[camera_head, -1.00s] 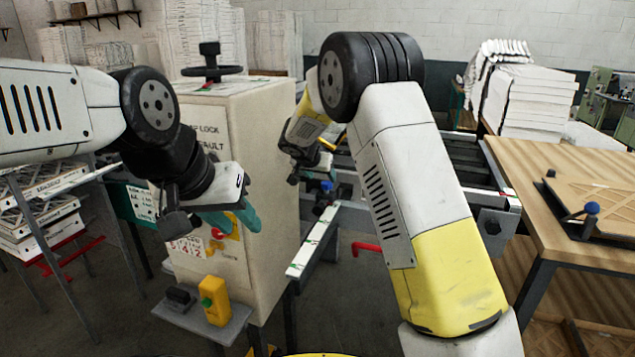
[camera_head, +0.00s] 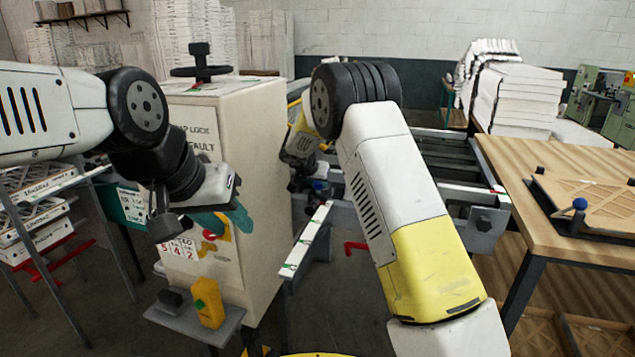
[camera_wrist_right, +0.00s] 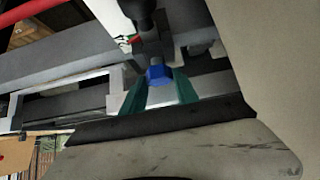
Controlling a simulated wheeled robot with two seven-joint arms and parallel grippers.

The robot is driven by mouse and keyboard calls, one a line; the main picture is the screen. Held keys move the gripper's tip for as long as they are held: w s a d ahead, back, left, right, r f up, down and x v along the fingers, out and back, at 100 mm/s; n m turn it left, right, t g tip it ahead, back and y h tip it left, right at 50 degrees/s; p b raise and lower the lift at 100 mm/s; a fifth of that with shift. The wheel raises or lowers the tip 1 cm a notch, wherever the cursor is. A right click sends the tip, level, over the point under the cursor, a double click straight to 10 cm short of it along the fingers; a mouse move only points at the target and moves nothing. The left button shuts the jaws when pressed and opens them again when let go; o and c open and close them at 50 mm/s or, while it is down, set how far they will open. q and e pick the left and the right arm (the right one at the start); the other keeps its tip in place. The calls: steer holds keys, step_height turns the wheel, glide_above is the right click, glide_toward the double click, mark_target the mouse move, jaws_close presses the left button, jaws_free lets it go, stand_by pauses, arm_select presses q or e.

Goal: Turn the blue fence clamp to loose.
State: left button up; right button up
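The blue fence clamp (camera_head: 320,186) is a small blue knob beside the rail, close to the pale cabinet's right side. In the right wrist view the blue knob (camera_wrist_right: 158,75) shows between the teal fingertips of my right gripper (camera_wrist_right: 159,85). Those fingers stand apart, one on each side of it; I cannot tell whether they touch it. In the head view my right gripper is mostly hidden behind its own arm. My left gripper (camera_head: 224,219) has its teal fingers apart in front of the cabinet's red and yellow switch (camera_head: 218,231), with nothing seen between them.
The pale cabinet (camera_head: 262,150) stands just left of my right arm. A roller conveyor (camera_head: 450,165) and a narrow white rail (camera_head: 305,240) are close by. A rack (camera_head: 40,205) stands at left.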

jaws_close()
steer(key=shift+n+y, duration=0.3)
steer(key=shift+n, duration=0.1)
steer(key=n+y, duration=0.2)
steer(key=shift+d+n, duration=0.3)
steer(key=shift+n, duration=0.1)
steer(key=n+y, duration=0.3)
steer(key=n, duration=0.1)
steer(key=shift+w+d+y, duration=0.1)
steer(key=shift+d+y, duration=0.2)
steer(key=n+g+y, duration=0.1)
steer(key=n, duration=0.1)
steer(key=n+g+y, duration=0.1)
steer(key=n+y, duration=0.1)
steer(key=n, duration=0.1)
steer(key=shift+w+d+n+g, duration=0.1)
steer(key=shift+w+n+g, duration=0.05)
steer(key=shift+n+g, duration=0.15)
steer(key=n+g+y, duration=0.2)
steer(key=n+g, duration=0.1)
steer(key=n, duration=0.1)
steer(key=shift+w+n, duration=0.15)
steer(key=shift+n, duration=0.15)
steer(key=shift+d+f, duration=0.1)
